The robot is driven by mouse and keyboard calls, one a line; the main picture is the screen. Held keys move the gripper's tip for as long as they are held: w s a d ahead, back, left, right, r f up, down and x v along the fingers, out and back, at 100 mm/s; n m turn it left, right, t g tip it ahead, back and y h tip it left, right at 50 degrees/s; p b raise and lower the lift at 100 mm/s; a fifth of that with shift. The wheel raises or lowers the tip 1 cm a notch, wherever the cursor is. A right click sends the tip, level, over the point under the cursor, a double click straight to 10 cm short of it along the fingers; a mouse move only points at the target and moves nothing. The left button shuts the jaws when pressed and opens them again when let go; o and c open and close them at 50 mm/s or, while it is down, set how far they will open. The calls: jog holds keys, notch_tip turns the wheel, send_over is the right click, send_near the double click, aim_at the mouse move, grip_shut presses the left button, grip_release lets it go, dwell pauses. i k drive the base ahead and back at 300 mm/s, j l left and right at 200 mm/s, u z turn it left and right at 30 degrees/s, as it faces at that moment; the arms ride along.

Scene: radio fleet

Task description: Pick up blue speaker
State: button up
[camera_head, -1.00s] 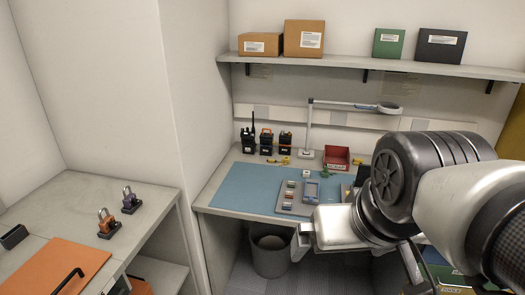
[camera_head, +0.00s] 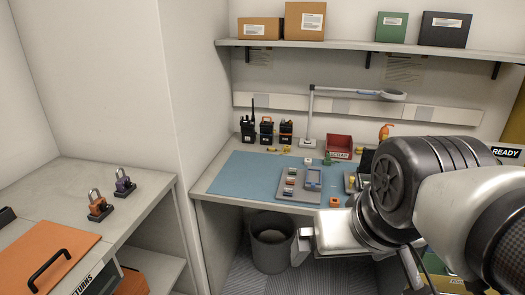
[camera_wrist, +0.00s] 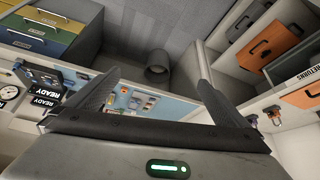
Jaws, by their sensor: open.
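A grey tray (camera_head: 287,197) on the blue work mat (camera_head: 241,178) holds several small coloured parts and a blue-framed item (camera_head: 313,178). I cannot tell which piece is the blue speaker; the parts are too small to make out. My gripper (camera_head: 355,272) is in front of the bench, below its top and apart from the tray. In the wrist view its two fingers are spread wide, with nothing between them (camera_wrist: 160,50). The wrist view shows the mat (camera_wrist: 175,108) and small parts beyond the fingers.
Radios (camera_head: 266,131), a lamp (camera_head: 309,115) and a red bin (camera_head: 339,146) stand at the bench's back. A waste bin (camera_head: 271,248) is under it. At left, a side counter (camera_head: 150,188) holds padlocks (camera_head: 99,207). My arm hides the bench's right part.

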aim_at(288, 192)
jog(key=i+j, duration=0.15)
jog(key=i, duration=0.25)
jog(key=i+j+z, duration=0.3)
jog(key=i, duration=0.2)
jog(key=i+j+z, duration=0.3)
jog(key=i, duration=0.2)
jog(key=z, duration=0.95)
